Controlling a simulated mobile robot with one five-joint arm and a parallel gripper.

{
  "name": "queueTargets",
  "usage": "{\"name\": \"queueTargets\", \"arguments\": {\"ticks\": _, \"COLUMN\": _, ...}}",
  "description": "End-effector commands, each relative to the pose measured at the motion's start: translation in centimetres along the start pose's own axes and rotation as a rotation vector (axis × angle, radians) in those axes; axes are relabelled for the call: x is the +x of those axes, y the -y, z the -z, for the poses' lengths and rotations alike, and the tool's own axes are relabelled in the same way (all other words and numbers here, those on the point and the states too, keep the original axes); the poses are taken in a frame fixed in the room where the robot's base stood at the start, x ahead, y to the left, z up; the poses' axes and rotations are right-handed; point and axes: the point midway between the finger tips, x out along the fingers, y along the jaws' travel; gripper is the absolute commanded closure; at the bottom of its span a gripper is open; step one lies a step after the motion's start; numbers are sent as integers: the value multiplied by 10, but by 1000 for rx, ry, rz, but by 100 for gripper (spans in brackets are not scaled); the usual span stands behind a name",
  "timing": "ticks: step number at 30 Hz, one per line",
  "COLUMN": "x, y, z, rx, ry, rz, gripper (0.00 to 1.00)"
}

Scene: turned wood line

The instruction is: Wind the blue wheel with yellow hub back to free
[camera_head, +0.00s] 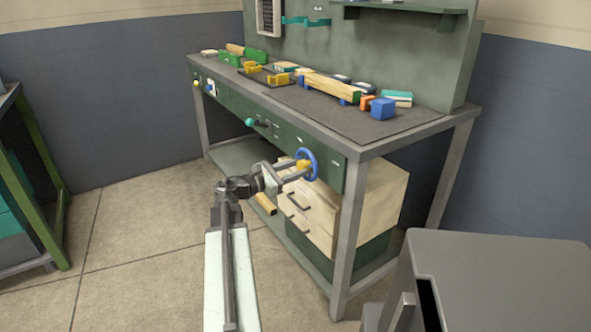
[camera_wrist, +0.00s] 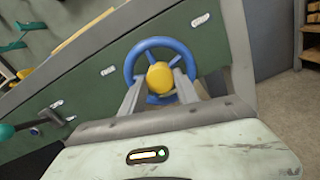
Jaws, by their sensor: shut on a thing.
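The blue wheel (camera_head: 313,164) with a yellow hub (camera_head: 303,165) is on the green front panel of the workbench, near its right end. In the wrist view the blue wheel (camera_wrist: 132,66) faces me, with its yellow hub (camera_wrist: 160,77) in the middle. My gripper (camera_head: 300,167) reaches the wheel from the front. Its two fingers (camera_wrist: 158,84) lie on either side of the yellow hub and are shut on it. The lower part of the wheel is partly hidden behind the fingers. A white label (camera_wrist: 200,20) shows above and to the right of the wheel.
The bench top (camera_head: 400,128) holds several coloured blocks and a long wooden piece (camera_head: 328,86). A teal-knobbed lever (camera_head: 249,122) sticks out left of the wheel. Wooden drawers (camera_head: 310,215) stand below.

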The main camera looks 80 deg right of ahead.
Motion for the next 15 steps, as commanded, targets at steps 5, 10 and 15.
{"name": "queueTargets", "arguments": {"ticks": 5, "x": 0, "y": -1, "z": 1, "rx": -31, "ry": -2, "rz": -3, "gripper": 100}}
{"name": "queueTargets", "arguments": {"ticks": 10, "x": 0, "y": -1, "z": 1, "rx": -40, "ry": -2, "rz": -2, "gripper": 100}}
{"name": "queueTargets", "arguments": {"ticks": 15, "x": -1, "y": -1, "z": 0, "rx": -40, "ry": -1, "rz": -2, "gripper": 100}}
